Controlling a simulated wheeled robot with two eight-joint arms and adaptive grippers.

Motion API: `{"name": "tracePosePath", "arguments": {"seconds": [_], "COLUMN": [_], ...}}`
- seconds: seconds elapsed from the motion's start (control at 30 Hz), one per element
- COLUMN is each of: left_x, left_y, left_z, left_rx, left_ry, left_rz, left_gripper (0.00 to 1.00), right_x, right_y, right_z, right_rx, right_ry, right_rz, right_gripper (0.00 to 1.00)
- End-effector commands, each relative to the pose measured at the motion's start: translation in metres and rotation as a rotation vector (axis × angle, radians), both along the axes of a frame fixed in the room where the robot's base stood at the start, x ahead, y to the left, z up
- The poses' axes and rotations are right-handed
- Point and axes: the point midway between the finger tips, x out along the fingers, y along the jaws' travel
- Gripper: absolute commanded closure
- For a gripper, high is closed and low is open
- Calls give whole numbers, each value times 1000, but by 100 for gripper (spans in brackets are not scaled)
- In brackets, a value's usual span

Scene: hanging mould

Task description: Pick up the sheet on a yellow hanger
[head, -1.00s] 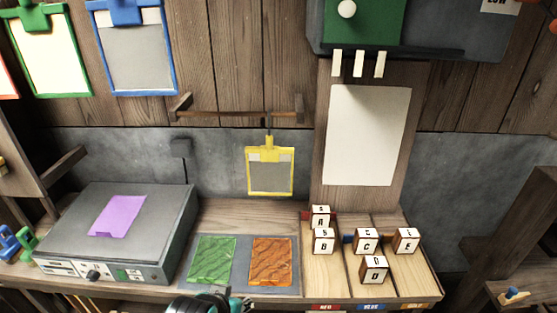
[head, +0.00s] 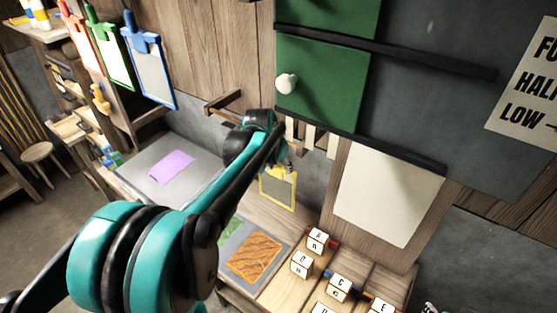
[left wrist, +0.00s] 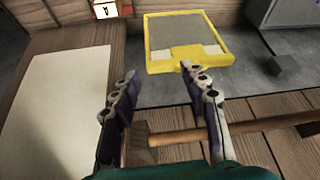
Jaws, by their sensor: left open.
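The yellow hanger (head: 294,189) hangs below the wall rail and frames a grey sheet (head: 277,188). In the left wrist view the yellow hanger (left wrist: 187,67) and its grey sheet (left wrist: 185,32) appear upside down, beyond my fingertips. My right gripper is not seen.
A wooden rail (left wrist: 250,126) runs close by my fingers. Blue (head: 150,68), green (head: 113,50) and red hangers hang at the left. Below are a grey box with a purple sheet (head: 171,168), an orange patch (head: 253,254) and lettered blocks (head: 302,265). A blank board (head: 388,195) stands right.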

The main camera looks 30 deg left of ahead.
Motion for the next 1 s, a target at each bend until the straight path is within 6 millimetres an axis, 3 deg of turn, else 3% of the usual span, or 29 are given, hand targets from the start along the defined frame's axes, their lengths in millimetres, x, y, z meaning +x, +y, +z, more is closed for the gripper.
{"name": "tracePosePath", "arguments": {"seconds": [0.03,0.13,0.27,0.8,1.0], "left_x": [12,26,35,68,71], "left_y": [18,40,55,56,57], "left_z": [17,20,18,-44,-54], "left_rx": [-3,-8,-13,-13,-13], "left_ry": [10,25,34,36,36], "left_rz": [7,9,9,8,8], "left_gripper": [55,55,55,55,55], "right_x": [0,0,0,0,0], "right_y": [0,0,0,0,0], "right_z": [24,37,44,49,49], "right_rx": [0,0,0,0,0], "right_ry": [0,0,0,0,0], "right_rz": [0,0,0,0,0], "right_gripper": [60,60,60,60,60]}}
